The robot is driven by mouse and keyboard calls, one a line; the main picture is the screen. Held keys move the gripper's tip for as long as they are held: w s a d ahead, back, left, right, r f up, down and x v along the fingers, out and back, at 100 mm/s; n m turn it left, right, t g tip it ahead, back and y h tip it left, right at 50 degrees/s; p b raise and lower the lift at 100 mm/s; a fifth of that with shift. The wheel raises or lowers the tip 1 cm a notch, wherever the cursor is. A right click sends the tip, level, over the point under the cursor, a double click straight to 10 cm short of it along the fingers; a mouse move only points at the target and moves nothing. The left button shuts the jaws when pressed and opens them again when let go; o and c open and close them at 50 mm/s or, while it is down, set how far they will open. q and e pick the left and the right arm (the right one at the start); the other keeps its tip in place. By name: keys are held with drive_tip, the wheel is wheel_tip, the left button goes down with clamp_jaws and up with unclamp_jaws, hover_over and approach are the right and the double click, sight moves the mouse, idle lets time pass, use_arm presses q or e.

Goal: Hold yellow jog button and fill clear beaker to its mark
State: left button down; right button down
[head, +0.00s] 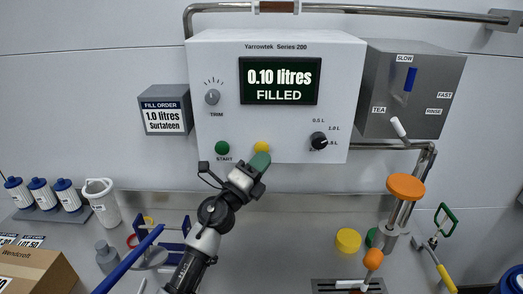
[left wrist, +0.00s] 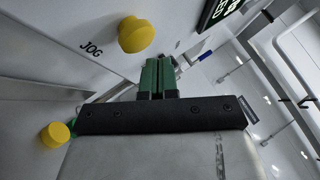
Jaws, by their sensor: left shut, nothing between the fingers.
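The yellow jog button (head: 262,147) is on the underside edge of the white dispenser's front face, right of the green START button. In the left wrist view the jog button (left wrist: 137,34) stands out from the panel beside the word JOG. My left gripper (head: 260,162) is shut and empty, its green fingertips just below the button in the head view. In the left wrist view the fingertips (left wrist: 158,76) show beside the button with a gap in the picture; contact is not visible. The display (head: 279,80) reads 0.10 litres FILLED. I cannot make out a clear beaker. My right gripper is not in view.
A fill order sign (head: 165,115) reads 1.0 litres. A white jug (head: 102,203) and several blue-capped bottles stand at left, above a cardboard box (head: 38,272). A yellow cylinder (head: 348,240) and an orange-topped metal post (head: 405,187) stand at right. A grey box (head: 412,88) has a lever.

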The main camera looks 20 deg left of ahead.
use_arm(q)
drive_tip(key=shift+w, duration=0.15)
drive_tip(key=shift+w+a, duration=0.1)
drive_tip(key=shift+w, duration=0.2)
drive_tip(key=shift+w+a+b, duration=0.2)
drive_tip(key=shift+w+b, duration=0.2)
drive_tip(key=shift+w, duration=0.1)
idle(0.9)
drive_tip(key=shift+s, duration=0.15)
drive_tip(key=shift+s+d+p, duration=0.3)
drive_tip(key=shift+s+p, duration=0.25)
drive_tip(key=shift+s, duration=0.25)
drive_tip(key=s+p, duration=0.1)
drive_tip(key=s, duration=0.1)
drive_tip(key=s+d+p, duration=0.1)
drive_tip(key=s, duration=0.1)
drive_tip(key=shift+s+d, duration=0.2)
drive_tip(key=shift+s, duration=0.2)
